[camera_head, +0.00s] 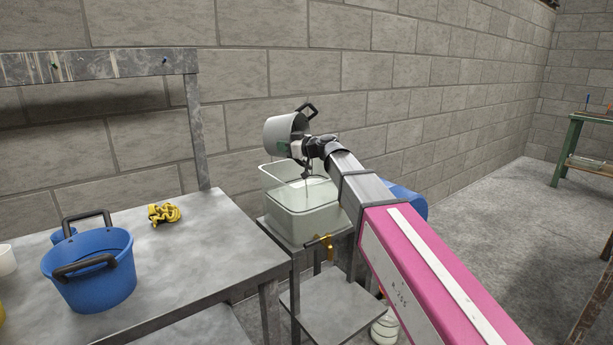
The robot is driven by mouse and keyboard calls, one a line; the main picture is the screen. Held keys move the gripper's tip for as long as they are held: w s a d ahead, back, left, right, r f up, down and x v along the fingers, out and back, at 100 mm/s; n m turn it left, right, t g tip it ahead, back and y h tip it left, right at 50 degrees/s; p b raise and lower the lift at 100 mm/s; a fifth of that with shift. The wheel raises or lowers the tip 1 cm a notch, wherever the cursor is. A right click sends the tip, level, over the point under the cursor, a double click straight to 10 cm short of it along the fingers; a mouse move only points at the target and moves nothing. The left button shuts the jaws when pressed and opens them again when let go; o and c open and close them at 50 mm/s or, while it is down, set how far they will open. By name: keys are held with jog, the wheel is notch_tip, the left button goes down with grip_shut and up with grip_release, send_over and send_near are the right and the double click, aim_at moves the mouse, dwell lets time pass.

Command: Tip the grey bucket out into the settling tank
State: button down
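The grey bucket (281,131) is held up above the settling tank, tilted, with its opening toward the right. A black handle (307,109) shows at its upper right. My gripper (297,150) is at the bucket's lower right side and appears closed on it, though the fingertips are partly hidden. My arm hides the tank's right part. The bucket's inside is not visible.
A brass tap (325,245) sits at the tank's front. A blue container (409,202) is behind my arm. A block wall (330,70) stands close behind.

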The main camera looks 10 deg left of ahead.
aim_at(270, 145)
jog(key=shift+d+r+y, duration=0.1)
jog(key=shift+d+y, duration=0.1)
jog(key=shift+y, duration=0.1)
jog(key=shift+a, duration=0.1)
